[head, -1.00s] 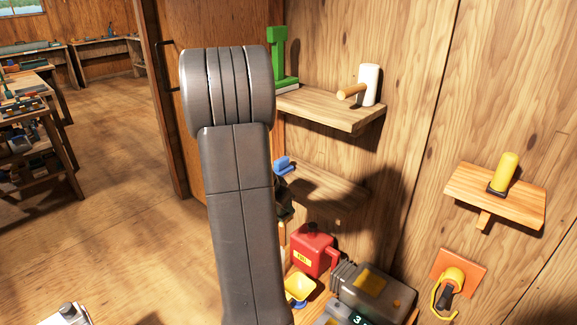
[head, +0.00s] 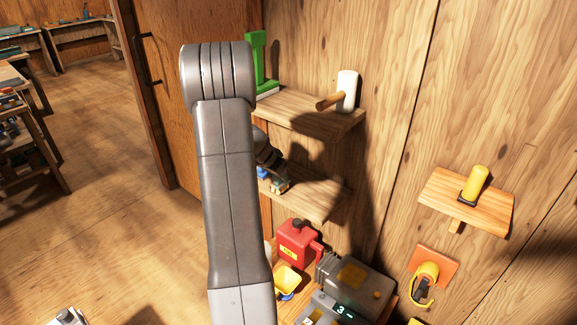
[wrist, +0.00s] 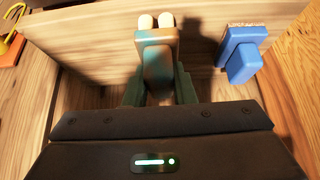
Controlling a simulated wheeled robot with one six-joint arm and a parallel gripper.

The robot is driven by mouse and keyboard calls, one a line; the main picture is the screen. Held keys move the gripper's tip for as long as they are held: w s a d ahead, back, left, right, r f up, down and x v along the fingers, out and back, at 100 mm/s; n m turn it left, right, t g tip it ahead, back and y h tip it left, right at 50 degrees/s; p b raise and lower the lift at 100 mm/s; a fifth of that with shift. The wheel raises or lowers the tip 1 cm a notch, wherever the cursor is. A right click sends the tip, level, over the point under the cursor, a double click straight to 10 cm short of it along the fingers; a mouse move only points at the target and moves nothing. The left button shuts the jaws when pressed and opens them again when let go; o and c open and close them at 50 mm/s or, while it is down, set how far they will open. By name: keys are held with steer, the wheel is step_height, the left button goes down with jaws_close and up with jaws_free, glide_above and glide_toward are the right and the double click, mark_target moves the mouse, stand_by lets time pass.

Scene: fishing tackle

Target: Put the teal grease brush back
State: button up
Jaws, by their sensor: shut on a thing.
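My gripper (wrist: 158,88) is shut on a block-like thing with teal and tan tones, which I take to be the teal grease brush (wrist: 156,42). Two pale rounded ends stick out at its far end. In the wrist view it is held over or at a wooden shelf; I cannot tell if it touches the wood. A blue brush-like thing (wrist: 243,55) stands to its right, apart from it. In the head view my gripper (head: 272,163) is at the lower wall shelf (head: 315,196), partly hidden behind my arm.
The upper shelf (head: 310,112) above my gripper holds a green stand (head: 256,62) and a white-headed mallet (head: 346,92). A small shelf (head: 440,198) at right holds a yellow-handled thing (head: 475,182).

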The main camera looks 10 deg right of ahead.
steer(key=shift+w+d+r, duration=0.1)
steer(key=shift+w+d, duration=0.3)
steer(key=shift+d, duration=0.15)
steer(key=shift+w+d+r+p, duration=0.1)
steer(key=shift+w+d+p, duration=0.8)
steer(key=shift+d, duration=0.25)
steer(key=shift+x, duration=0.9)
steer(key=shift+s+a, duration=0.15)
steer(key=shift+f, duration=0.35)
steer(key=o, duration=0.9)
steer(key=shift+r, duration=0.1)
